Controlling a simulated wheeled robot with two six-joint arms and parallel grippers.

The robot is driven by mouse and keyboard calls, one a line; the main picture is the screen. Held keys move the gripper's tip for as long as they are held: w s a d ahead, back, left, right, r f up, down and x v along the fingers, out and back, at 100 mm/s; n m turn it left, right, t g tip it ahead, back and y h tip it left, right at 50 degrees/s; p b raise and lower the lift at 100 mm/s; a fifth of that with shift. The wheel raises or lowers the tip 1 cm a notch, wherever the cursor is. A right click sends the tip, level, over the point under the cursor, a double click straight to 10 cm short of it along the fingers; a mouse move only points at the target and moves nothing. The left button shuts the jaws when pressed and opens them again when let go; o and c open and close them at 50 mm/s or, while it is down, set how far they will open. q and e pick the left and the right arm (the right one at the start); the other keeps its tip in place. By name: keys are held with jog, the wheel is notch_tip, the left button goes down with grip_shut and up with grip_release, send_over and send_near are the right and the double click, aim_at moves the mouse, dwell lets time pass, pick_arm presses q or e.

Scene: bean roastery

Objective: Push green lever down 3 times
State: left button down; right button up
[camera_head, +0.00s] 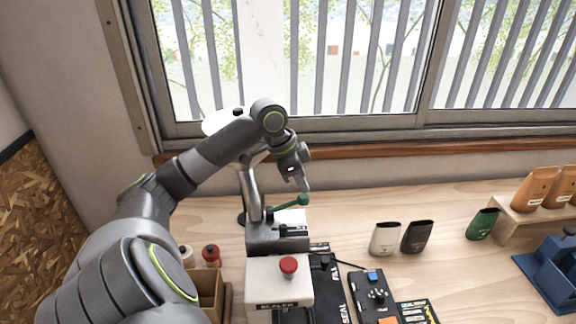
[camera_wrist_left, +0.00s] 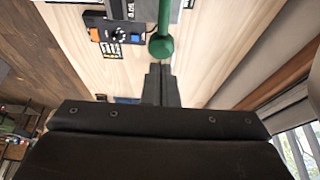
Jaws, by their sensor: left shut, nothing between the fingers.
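The green lever (camera_head: 287,207) sticks out to the right from a grey metal post on a grey machine base (camera_head: 262,238), its round knob at the outer end. My left gripper (camera_head: 304,186) is shut and empty, pointing down just above the knob in the head view. In the left wrist view the green lever (camera_wrist_left: 163,35) comes in from the top, its knob close to the shut fingertips of my left gripper (camera_wrist_left: 157,68). I cannot tell whether they touch. My right gripper is not in view.
A white box with a red button (camera_head: 289,265) stands in front of the machine. A black control panel (camera_head: 372,290) lies to its right. White and black bags (camera_head: 385,238) and a green bag (camera_head: 482,223) stand further right. A window is behind the table.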

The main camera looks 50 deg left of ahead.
aim_at(301, 196)
pick_arm(q)
jog(key=shift+f, duration=0.2)
jog(key=shift+f+b, duration=0.3)
jog(key=shift+f, duration=0.25)
jog(key=shift+f+b, duration=0.7)
jog(key=shift+f, duration=0.9)
jog(key=shift+r, duration=0.15)
notch_tip(301, 196, up, 4)
jog(key=p, duration=0.4)
jog(key=shift+p, duration=0.35)
jog(key=shift+r, duration=0.9)
dwell(0.4)
